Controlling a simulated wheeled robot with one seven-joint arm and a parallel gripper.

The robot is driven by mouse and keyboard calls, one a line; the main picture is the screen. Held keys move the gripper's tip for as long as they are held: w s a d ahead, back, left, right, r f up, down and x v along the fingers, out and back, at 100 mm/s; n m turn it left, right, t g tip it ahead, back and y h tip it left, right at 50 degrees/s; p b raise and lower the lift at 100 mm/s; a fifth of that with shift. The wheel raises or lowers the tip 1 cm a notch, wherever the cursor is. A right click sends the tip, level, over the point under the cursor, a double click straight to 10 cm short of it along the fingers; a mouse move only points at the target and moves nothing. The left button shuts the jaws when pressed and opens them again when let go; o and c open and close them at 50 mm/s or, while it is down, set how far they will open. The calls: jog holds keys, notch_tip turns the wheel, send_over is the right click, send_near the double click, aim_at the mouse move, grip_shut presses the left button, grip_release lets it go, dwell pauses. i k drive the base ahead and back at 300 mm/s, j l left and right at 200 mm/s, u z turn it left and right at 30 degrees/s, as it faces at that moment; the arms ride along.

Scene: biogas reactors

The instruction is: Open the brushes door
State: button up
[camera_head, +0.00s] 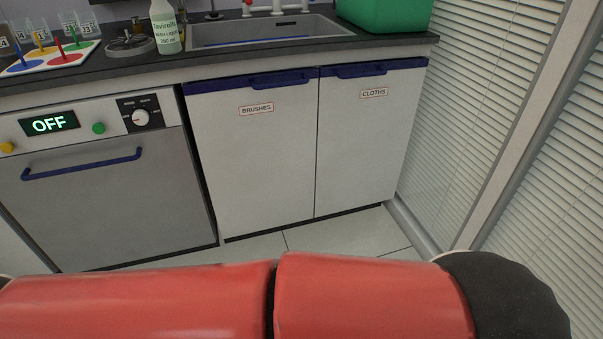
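The brushes door (258,165) is a white cabinet door under the sink, with a label reading BRUSHES (256,109). It looks closed, flush beside the cloths door (365,145). A blue handle (279,79) runs along its top edge, towards the right side. My red arm crosses the bottom of the view, in front of the cabinet and apart from it. My gripper is not in view.
A dishwasher (105,190) reading OFF, with a blue handle (82,164), stands left of the cabinet. Above are a sink (262,30), a bottle (165,27) and a green bin (385,14). A wall with blinds (470,100) bounds the right. Some tiled floor is clear.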

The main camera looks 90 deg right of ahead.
aim_at(255, 134)
jog(key=z, duration=2.45)
jog(key=i+z, duration=0.15)
jog(key=z, duration=0.4)
